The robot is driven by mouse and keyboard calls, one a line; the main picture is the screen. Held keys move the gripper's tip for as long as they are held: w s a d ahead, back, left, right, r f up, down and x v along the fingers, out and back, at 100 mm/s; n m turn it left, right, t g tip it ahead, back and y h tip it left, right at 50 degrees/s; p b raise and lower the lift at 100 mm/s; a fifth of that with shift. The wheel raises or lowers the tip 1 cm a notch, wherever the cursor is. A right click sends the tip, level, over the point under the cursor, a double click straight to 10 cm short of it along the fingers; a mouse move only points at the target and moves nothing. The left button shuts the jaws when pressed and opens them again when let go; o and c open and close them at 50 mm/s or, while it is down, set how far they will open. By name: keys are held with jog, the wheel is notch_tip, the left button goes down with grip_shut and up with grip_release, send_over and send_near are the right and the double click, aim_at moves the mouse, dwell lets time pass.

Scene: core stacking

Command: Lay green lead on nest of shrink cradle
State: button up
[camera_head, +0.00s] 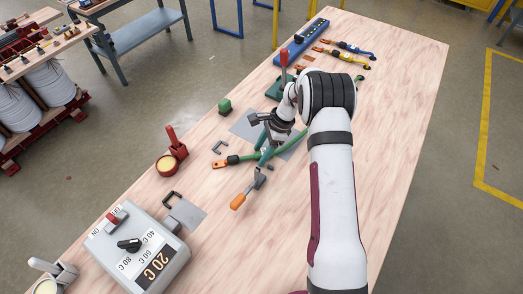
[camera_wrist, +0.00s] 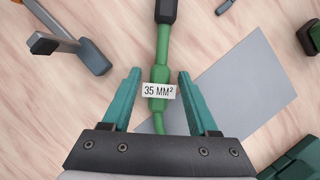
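The green lead (camera_head: 247,157) lies on the wooden table, with an orange end at its left in the head view. In the wrist view the lead (camera_wrist: 162,84) runs upright between my fingers and bears a "35 MM²" label. My gripper (camera_wrist: 159,95) is open, with a teal finger on each side of the lead and gaps between. In the head view my gripper (camera_head: 268,133) is over the lead, and my arm hides part of it. I cannot tell for sure which fixture is the shrink cradle; a U-shaped grey bracket (camera_head: 220,146) stands near the lead's orange end.
A grey sheet (camera_head: 244,124) lies under and beside my gripper. An orange-handled tool (camera_head: 244,194) lies in front. A green block (camera_head: 224,105), a red-handled stand (camera_head: 171,152) and a temperature box (camera_head: 137,251) are to the left. Other leads (camera_head: 347,56) lie at the back.

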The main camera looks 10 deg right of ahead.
jog(key=v, duration=1.2)
jog(key=s+a+r+n, duration=0.3)
jog(key=s+r, duration=0.3)
jog(key=r, duration=0.2)
jog(key=s+a+n+h, duration=0.1)
jog(key=s+a+n, duration=0.1)
jog(key=s, duration=0.7)
jog(key=s+a+r+n, duration=0.1)
jog(key=s+n, duration=0.3)
jog(key=s, duration=0.6)
jog(key=s+a+r+n+h, duration=0.1)
jog(key=s+a+n, duration=0.1)
jog(key=s, duration=0.7)
jog(key=shift+s+a+r+n+h, duration=0.25)
jog(key=shift+s+a+n+h, duration=0.05)
jog(key=shift+n, duration=0.5)
